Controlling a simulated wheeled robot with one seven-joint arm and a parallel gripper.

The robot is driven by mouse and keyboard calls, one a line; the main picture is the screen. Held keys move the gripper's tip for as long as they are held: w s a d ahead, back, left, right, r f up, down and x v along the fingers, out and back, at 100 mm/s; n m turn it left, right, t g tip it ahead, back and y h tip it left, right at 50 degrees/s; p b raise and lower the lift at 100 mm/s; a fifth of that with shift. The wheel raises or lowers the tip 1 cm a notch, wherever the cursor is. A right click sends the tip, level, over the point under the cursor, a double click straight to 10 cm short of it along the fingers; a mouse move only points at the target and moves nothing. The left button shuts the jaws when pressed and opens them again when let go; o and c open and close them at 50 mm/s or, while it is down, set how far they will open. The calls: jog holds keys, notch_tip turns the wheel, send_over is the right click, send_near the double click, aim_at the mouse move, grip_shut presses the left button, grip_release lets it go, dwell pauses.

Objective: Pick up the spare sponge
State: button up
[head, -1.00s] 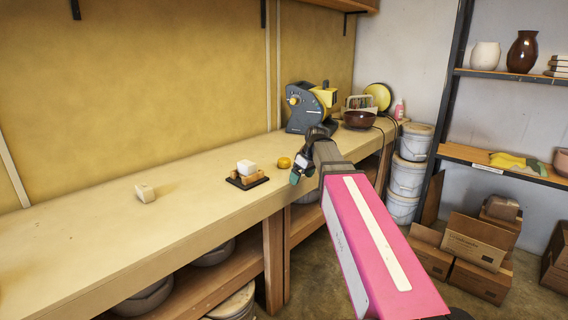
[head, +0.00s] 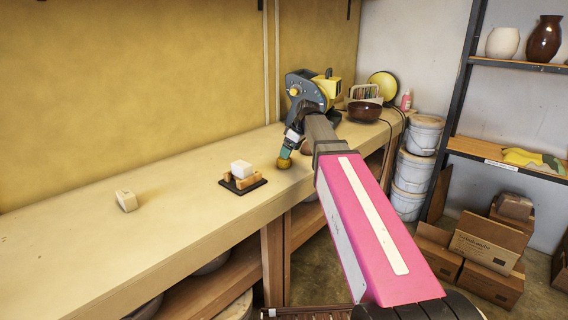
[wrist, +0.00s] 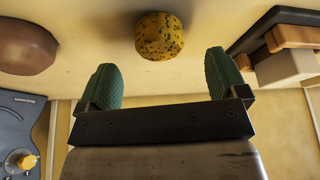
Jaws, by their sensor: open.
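The sponge is a round yellow piece with dark specks. It sits on the bench at the top middle of the wrist view (wrist: 160,37) and shows partly below my gripper in the head view (head: 284,164). My gripper (wrist: 161,78) is open and empty, its two green fingers spread wide. The sponge lies beyond the fingertips, roughly centred between them, and nothing is held. In the head view my gripper (head: 287,151) is tilted down just above the sponge and hides part of it. I cannot tell whether it touches.
A white block on a wooden stand with a dark base (head: 243,183) stands left of the sponge. A brown rounded object (wrist: 25,46) and a grey machine (wrist: 15,120) are on its other side. A small pale block (head: 126,201) lies farther left, with clear bench around it.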

aim_at(284, 162)
jog(key=shift+w+a+x, duration=0.1)
jog(key=shift+w+x, duration=0.05)
jog(key=shift+x, duration=1.45)
jog(key=shift+w+a+x, duration=0.1)
jog(key=shift+a+x, duration=0.05)
jog(key=shift+x, duration=1.4)
jog(key=shift+r, duration=0.1)
jog(key=c, duration=1)
